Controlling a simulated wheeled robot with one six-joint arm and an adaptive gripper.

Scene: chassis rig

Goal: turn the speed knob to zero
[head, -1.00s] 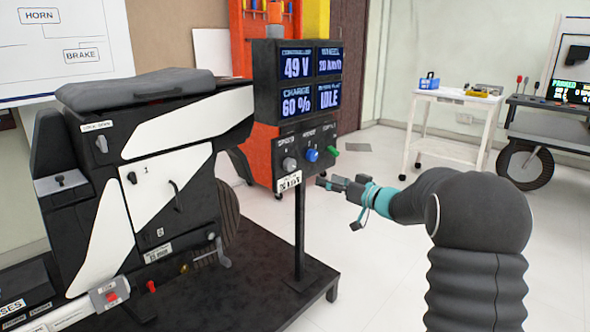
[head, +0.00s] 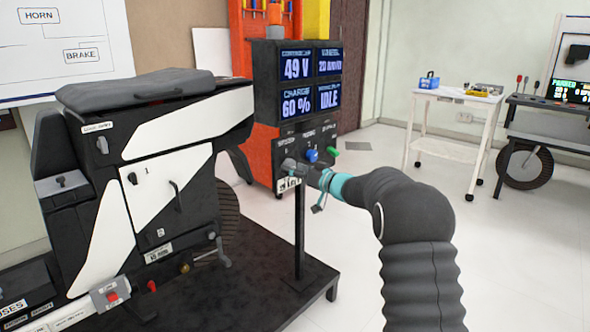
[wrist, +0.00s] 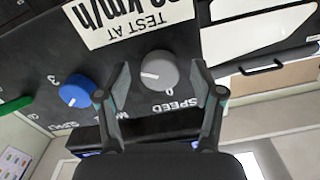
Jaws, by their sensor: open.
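The grey speed knob (wrist: 159,70) is in the wrist view, upside down, on the dark control panel (wrist: 35,55). It has a white pointer line, with the word SPEED and a 0 printed beside it. My gripper (wrist: 161,80) is open, with one finger on each side of the knob. I cannot tell whether the fingers touch it. In the head view my gripper (head: 297,168) is at the panel's lower left, and the knob is mostly hidden behind it.
A blue knob (wrist: 77,91) sits beside the speed knob, and a green knob (head: 333,151) is further right. A label reading TEST AT and km/h (wrist: 125,18) is on the panel. Screens (head: 297,80) stand above it. A black platform (head: 250,285) lies below.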

